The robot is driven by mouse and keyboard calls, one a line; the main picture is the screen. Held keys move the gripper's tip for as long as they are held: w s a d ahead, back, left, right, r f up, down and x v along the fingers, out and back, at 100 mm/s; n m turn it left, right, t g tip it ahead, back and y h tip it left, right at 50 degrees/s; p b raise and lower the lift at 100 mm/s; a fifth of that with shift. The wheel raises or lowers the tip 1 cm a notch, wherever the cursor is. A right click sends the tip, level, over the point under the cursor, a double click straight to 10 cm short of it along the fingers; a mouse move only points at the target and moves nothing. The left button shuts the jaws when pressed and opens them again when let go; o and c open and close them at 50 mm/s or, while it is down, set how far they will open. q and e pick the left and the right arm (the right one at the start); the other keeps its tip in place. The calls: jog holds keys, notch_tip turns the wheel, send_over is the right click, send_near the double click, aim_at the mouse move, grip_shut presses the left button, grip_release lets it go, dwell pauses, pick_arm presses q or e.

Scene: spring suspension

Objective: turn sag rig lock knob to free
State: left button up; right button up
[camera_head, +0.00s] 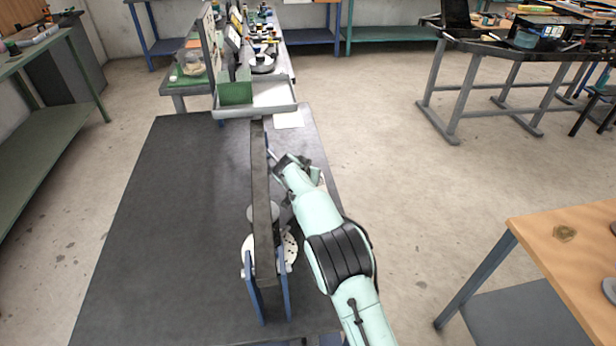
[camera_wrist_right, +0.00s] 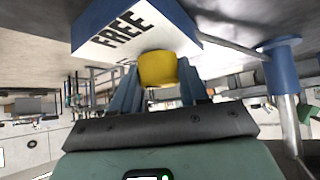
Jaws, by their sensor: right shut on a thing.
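The yellow lock knob (camera_wrist_right: 157,69) shows in the right wrist view, between the two blue fingers of my right gripper (camera_wrist_right: 160,84). The gripper is shut on the knob. Behind the knob is a blue block with a white label (camera_wrist_right: 120,32) that reads FREE. In the head view the sag rig (camera_head: 262,200) is a long dark beam on blue posts, standing on the dark bench. My right gripper (camera_head: 273,157) reaches the right side of the rig near its far end. The knob is hidden there. My left gripper is not in view.
White perforated discs (camera_head: 287,250) sit at the rig's near end. A tray (camera_head: 255,110) and a green box (camera_head: 235,92) stand at the bench's far end. The dark bench top (camera_head: 165,220) left of the rig is clear. A wooden-topped table (camera_head: 590,240) stands at right.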

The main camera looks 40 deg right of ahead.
jog(key=shift+w+r, duration=0.1)
jog(key=shift+r, duration=0.15)
jog(key=o, duration=0.8)
jog(key=shift+o, duration=1.3)
jog(key=shift+f, duration=0.15)
jog(key=v, duration=0.7)
jog(key=shift+a+r, duration=0.1)
jog(key=shift+r, duration=0.1)
